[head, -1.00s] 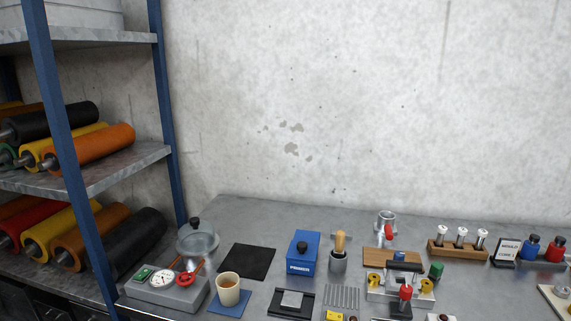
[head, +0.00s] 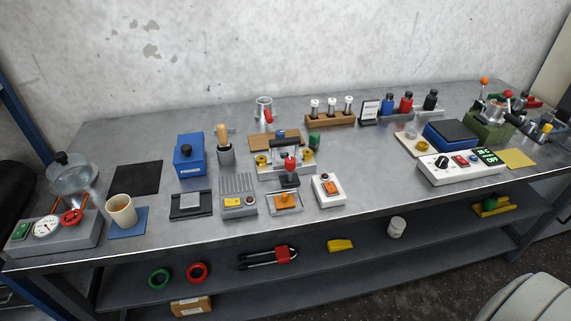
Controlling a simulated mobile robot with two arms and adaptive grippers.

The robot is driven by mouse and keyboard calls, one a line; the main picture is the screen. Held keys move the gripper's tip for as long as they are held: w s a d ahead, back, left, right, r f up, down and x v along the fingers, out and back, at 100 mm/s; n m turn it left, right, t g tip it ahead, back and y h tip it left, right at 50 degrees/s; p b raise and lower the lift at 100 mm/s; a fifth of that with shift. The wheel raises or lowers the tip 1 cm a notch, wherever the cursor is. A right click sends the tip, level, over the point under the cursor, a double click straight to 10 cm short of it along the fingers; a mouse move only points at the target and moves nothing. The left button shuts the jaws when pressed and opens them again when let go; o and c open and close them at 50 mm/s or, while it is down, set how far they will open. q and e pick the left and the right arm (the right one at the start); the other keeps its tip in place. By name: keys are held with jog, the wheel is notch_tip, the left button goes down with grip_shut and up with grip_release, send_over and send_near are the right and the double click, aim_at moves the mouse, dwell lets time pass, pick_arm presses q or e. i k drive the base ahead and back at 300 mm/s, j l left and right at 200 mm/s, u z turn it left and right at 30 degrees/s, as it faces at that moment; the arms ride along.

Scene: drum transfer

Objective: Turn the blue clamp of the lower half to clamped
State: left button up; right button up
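A green fixture (head: 487,128) stands at the far right of the bench in the head view. It carries metal parts and levers with an orange knob (head: 484,81) and red knobs (head: 507,94). A small blue part (head: 547,127) shows at its right side. It is too small to tell whether this is the blue clamp of the lower half, or how it is turned. Neither of my grippers is in view.
The grey bench (head: 375,180) holds a white control box (head: 458,166), a blue box with a dark top (head: 452,134), a yellow pad (head: 517,158), a bottle rack, a cup (head: 121,210) and several small devices. A lower shelf (head: 310,262) holds loose items.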

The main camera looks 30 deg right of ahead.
aim_at(280, 133)
jog(key=l+u, duration=0.3)
jog(key=l, duration=0.35)
jog(key=l+u, duration=0.3)
jog(key=l, duration=0.4)
jog(key=i, duration=0.05)
